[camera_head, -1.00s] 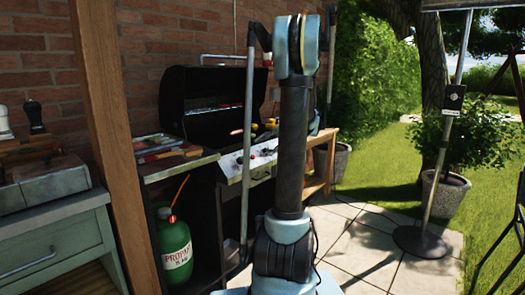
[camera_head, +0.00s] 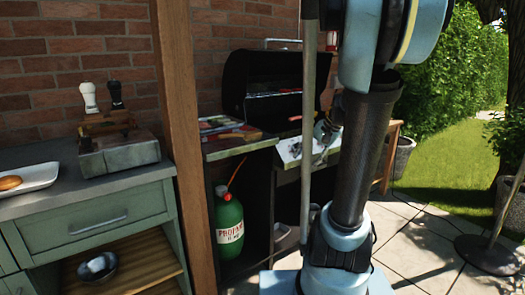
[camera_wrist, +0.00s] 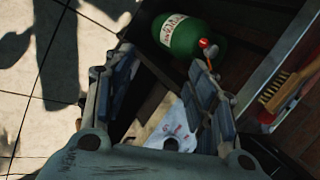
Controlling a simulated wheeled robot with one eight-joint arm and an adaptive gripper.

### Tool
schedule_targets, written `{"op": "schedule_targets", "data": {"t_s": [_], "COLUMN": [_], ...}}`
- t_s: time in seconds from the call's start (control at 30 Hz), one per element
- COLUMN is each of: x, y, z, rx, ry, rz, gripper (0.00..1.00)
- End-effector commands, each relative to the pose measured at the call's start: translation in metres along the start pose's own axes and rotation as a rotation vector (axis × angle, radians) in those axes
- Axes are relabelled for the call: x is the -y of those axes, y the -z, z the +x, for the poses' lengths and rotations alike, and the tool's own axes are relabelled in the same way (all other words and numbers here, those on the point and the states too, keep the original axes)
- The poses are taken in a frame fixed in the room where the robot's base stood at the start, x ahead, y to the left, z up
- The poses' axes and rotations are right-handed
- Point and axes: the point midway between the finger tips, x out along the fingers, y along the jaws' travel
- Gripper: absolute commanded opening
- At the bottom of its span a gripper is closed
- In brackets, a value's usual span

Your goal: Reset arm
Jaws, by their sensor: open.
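My arm (camera_head: 366,145) stands large at the right of the head view, its dark upright link between blue-grey joints. My gripper (camera_wrist: 155,85) shows in the wrist view with its two fingers spread apart. Nothing is visibly held between them. Beyond the fingers are a green propane bottle (camera_wrist: 190,38) and a pale panel with red marks (camera_wrist: 172,128). In the head view the gripper is mostly hidden behind my arm.
An open black grill (camera_head: 265,88) stands behind my arm. The propane bottle (camera_head: 229,228) is under the side shelf. A wooden post (camera_head: 180,140) rises left of it. A green cabinet (camera_head: 85,225) carries a white plate (camera_head: 28,177).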

Motion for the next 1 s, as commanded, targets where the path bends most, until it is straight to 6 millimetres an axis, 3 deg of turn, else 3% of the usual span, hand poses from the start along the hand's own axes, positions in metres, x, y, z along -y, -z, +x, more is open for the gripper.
{"op": "schedule_targets", "data": {"t_s": [0.03,0.2,0.5,0.8,1.0], "x": [-0.005,-0.030,-0.082,-0.138,-0.158], "y": [-0.015,-0.055,-0.113,-0.151,-0.160], "z": [0.003,0.011,0.026,0.042,0.048], "rx": [-0.004,-0.020,-0.050,-0.077,-0.087], "ry": [-0.026,-0.117,-0.274,-0.417,-0.470], "rz": [-0.030,-0.129,-0.315,-0.496,-0.563], "gripper": [0.52,0.52,0.52,0.52,0.52]}}
